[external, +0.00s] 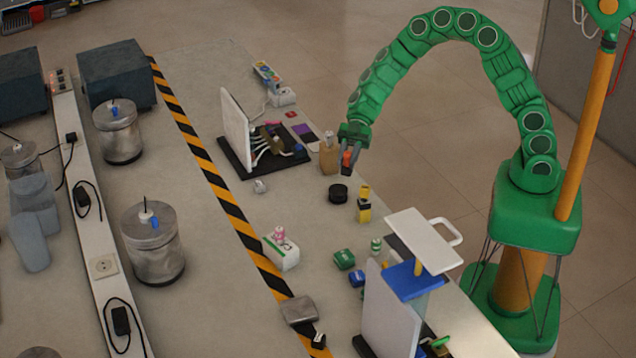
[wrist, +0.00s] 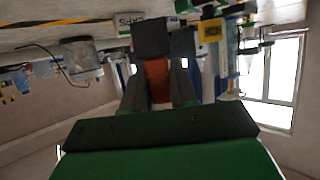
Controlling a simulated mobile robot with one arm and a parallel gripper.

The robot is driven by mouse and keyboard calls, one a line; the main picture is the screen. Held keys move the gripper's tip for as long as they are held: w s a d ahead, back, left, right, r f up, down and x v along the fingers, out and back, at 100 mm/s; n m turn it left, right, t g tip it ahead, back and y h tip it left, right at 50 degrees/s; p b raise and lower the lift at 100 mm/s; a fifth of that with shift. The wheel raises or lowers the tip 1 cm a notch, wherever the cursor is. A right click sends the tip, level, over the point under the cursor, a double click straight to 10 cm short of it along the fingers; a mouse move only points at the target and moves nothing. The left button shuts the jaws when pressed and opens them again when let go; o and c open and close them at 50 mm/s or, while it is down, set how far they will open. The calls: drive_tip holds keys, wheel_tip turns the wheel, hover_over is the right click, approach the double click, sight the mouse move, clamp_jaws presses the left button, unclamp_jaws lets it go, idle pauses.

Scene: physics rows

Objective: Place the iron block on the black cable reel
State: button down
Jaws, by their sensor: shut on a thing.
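My gripper (external: 347,158) is shut on the iron block, a dark grey block (wrist: 151,38) with an orange-brown part between the two fingers (wrist: 158,85). In the external view its orange-red part shows between the fingers, with the dark part (external: 346,170) below. The black cable reel (external: 338,193) is a low round black disc on the table, just below the held block in the picture. The block looks apart from the reel; its exact height is hard to tell. I cannot pick out the reel in the wrist view.
A tan block (external: 329,157) stands close left of my gripper. A yellow-and-black item (external: 364,205) stands right of the reel. A black board with a white panel (external: 236,130) lies to the left. A white handled plate (external: 425,238) rises nearer the front.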

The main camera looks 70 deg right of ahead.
drive_tip(key=shift+w+a+f, duration=0.2)
drive_tip(key=shift+w+f, duration=0.4)
drive_tip(key=shift+f, duration=0.15)
drive_tip(key=shift+w+a+f, duration=0.2)
drive_tip(key=shift+w+f, duration=0.35)
drive_tip(key=shift+f, duration=1.65)
drive_tip(key=c, duration=0.9)
unclamp_jaws()
drive_tip(key=shift+f, duration=0.1)
